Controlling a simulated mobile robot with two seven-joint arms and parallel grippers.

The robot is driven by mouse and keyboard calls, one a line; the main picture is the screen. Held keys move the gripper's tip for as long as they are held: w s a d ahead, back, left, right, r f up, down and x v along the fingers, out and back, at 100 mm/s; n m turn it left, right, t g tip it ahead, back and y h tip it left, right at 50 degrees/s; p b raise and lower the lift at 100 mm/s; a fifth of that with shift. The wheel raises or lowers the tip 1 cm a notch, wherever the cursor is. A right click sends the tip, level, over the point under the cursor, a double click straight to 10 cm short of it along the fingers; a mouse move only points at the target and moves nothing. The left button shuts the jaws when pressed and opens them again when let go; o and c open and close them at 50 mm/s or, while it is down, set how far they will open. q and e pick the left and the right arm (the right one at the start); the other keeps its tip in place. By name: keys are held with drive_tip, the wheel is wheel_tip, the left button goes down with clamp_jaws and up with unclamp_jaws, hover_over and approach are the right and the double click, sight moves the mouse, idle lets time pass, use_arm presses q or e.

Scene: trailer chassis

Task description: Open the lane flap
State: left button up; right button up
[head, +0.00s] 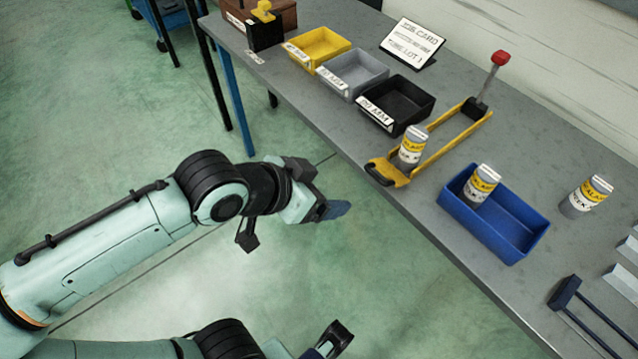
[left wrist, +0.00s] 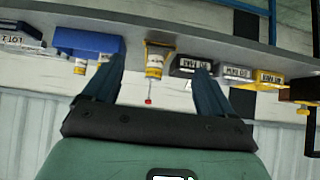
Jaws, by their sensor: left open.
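The yellow lane (head: 446,136) lies on the grey table, with a can (head: 413,145) standing between its rails. The lane flap appears to be the yellow end piece (head: 388,174) with a dark slot, upright at the table's front edge. The end piece also shows in the left wrist view (left wrist: 160,43), which is upside down. My left gripper (head: 334,210) is open and empty, off the table's front edge, left of and apart from the end piece. Its two fingers (left wrist: 154,88) frame the lane in the left wrist view. My right gripper (head: 334,342) is at the bottom edge; its jaws are unclear.
A red-knobbed lever (head: 497,63) stands at the lane's far end. Black (head: 400,104), grey (head: 352,73) and yellow (head: 316,47) bins sit left of the lane. A blue bin (head: 494,218) holding a can sits right, with another can (head: 586,196) beyond. Open floor lies before the table.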

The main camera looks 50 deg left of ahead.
idle(0.4)
use_arm(q)
drive_tip(key=p+v, duration=0.2)
drive_tip(key=v, duration=1.1)
drive_tip(key=shift+s, duration=0.2)
drive_tip(key=shift+r, duration=0.1)
drive_tip(key=shift+c, duration=0.3)
